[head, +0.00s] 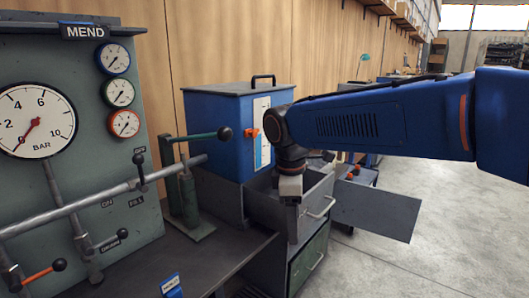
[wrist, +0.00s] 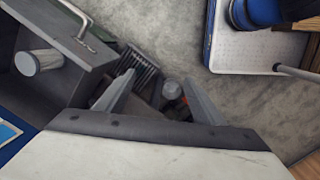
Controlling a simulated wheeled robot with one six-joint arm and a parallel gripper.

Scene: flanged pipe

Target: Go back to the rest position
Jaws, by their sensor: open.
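My gripper (head: 290,205) hangs from the blue arm in the head view, over or beside the open grey drawer (head: 322,190) in front of the blue tank. In the wrist view my gripper (wrist: 158,82) has its two fingers spread wide apart. Nothing shows held between them. A pale ribbed cylinder (wrist: 40,62) lies in a grey drawer at the left of the wrist view, apart from the fingers. Dark and reddish items (wrist: 172,92) show beyond the fingers, too small to name. My arm hides part of the drawer in the head view.
A gauge panel (head: 140,210) with pipes and levers stands at the left. A green hand pump (head: 188,195) stands on the dark bench. The blue tank (head: 215,125) is behind. A dark flat panel (head: 378,208) juts out at right. Grey floor (head: 450,230) is clear beyond it.

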